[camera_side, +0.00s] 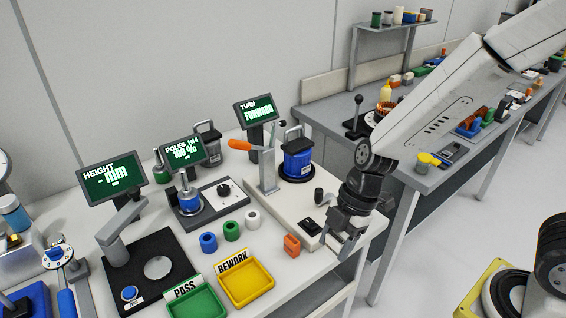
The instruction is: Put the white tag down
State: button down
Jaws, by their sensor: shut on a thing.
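My gripper (342,236) is at the right end of the white bench, low over its front right corner and pointing down. It is shut on a small pale piece, which looks like the white tag (350,241). The fingers hide most of the tag. I cannot tell whether the tag touches the bench top or is held just above it.
An orange block (291,245) stands just left of my gripper. A dark switch plate (311,227) lies close behind. The yellow REWORK tray (246,284) and green PASS tray (195,302) are at the front. Blue, green and white (252,219) rings stand behind them.

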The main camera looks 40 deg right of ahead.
jog(key=shift+w+d+r+m, duration=0.25)
jog(key=shift+w+m, duration=0.15)
jog(key=shift+w, duration=0.15)
jog(key=w+d+r+m+t+h, duration=0.4)
jog(key=w+d+r+m, duration=0.9)
jog(key=w+d+m, duration=0.4)
jog(key=shift+w+r, duration=0.2)
jog(key=shift+r, duration=0.1)
jog(key=shift+w, duration=0.1)
jog(key=w+f, duration=0.3)
jog(key=w, duration=0.1)
jog(key=w+f, duration=0.2)
jog(key=w, duration=0.2)
jog(key=w+d+f, duration=0.1)
jog(key=w+f, duration=0.2)
jog(key=w, duration=0.1)
jog(key=shift+w+f, duration=0.25)
jog(key=shift+f, duration=0.05)
jog(key=shift+w+f+t, duration=0.3)
jog(key=shift+w+f, duration=0.05)
jog(key=shift+f, duration=0.05)
